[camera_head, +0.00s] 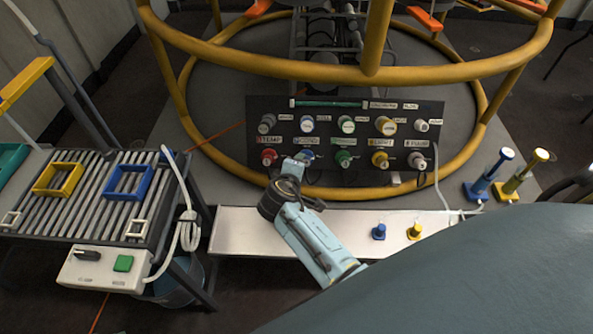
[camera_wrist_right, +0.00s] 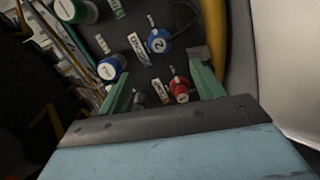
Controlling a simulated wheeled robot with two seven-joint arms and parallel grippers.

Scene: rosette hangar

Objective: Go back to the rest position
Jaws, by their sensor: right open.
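My right arm comes in from the lower right of the head view, and its gripper (camera_head: 297,166) is in front of the lower row of the dark panel (camera_head: 345,120). It partly hides the blue knob (camera_head: 308,154). In the right wrist view the two green fingers of the gripper (camera_wrist_right: 162,85) stand apart with nothing held. The red knob (camera_wrist_right: 180,90) shows in the gap between them, and the blue knob marked 2 (camera_wrist_right: 157,41) is beyond. I cannot tell how far the fingertips are from the panel. My left gripper is not in view.
A yellow ring frame (camera_head: 365,70) surrounds the panel. A white shelf (camera_head: 245,232) below it carries a small blue piece (camera_head: 379,232) and a yellow piece (camera_head: 414,231). A slatted table (camera_head: 100,210) stands at left. Blue (camera_head: 488,178) and yellow (camera_head: 525,174) posts stand at right.

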